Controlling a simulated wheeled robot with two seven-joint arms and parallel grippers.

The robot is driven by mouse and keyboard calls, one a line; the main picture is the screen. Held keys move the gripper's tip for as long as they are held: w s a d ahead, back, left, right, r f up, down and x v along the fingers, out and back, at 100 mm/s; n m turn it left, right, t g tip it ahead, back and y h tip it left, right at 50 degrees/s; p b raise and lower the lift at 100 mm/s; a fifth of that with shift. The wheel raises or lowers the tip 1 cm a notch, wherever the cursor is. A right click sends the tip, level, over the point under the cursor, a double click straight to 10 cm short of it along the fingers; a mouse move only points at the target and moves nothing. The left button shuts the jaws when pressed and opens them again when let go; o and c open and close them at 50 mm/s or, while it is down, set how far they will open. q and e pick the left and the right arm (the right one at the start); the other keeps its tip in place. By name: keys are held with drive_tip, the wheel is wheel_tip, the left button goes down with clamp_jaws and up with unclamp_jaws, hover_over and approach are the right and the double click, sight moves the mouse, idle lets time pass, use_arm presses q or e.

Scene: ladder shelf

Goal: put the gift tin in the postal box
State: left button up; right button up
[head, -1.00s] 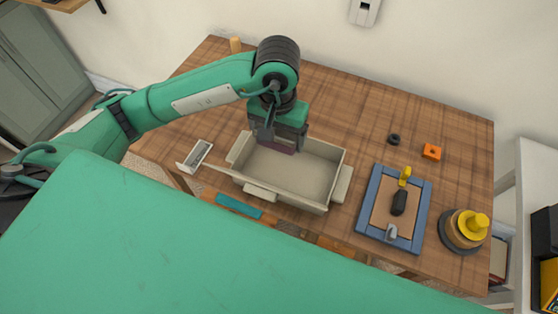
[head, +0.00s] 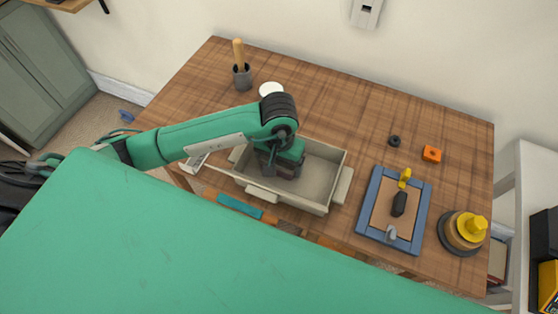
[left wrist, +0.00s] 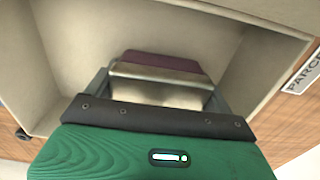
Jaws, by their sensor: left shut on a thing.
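The postal box (head: 318,178) is an open grey-beige carton with its flaps folded out, on the wooden table. My left gripper (head: 276,170) reaches down into the left part of the box. It is shut on the gift tin (left wrist: 165,60), a dark purple piece seen beyond the fingers in the left wrist view. In the head view my gripper and wrist hide the tin. In the left wrist view the box walls surround the tin; I cannot tell whether it touches the floor. My right gripper is not in view.
A blue-framed tray (head: 369,205) with small tools lies right of the box. A round stack with a yellow top (head: 473,227) stands at the right edge. A grey cup (head: 242,77) and a white disc (head: 271,89) are behind.

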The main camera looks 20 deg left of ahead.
use_arm(q)
drive_tip(key=shift+f, duration=0.1)
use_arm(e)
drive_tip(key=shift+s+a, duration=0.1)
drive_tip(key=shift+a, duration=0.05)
use_arm(q)
drive_tip(key=o, duration=0.8)
drive_tip(key=shift+o, duration=1)
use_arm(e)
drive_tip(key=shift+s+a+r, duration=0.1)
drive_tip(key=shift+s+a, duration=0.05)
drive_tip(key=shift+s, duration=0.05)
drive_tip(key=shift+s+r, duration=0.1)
use_arm(q)
wheel_tip(320, 180, up, 4)
drive_tip(key=shift+r+b, duration=0.2)
drive_tip(key=shift+b, duration=0.15)
wheel_tip(320, 180, up, 7)
drive_tip(key=shift+f+b, duration=0.2)
drive_tip(key=shift+b, duration=0.2)
drive_tip(key=shift+r, duration=0.65)
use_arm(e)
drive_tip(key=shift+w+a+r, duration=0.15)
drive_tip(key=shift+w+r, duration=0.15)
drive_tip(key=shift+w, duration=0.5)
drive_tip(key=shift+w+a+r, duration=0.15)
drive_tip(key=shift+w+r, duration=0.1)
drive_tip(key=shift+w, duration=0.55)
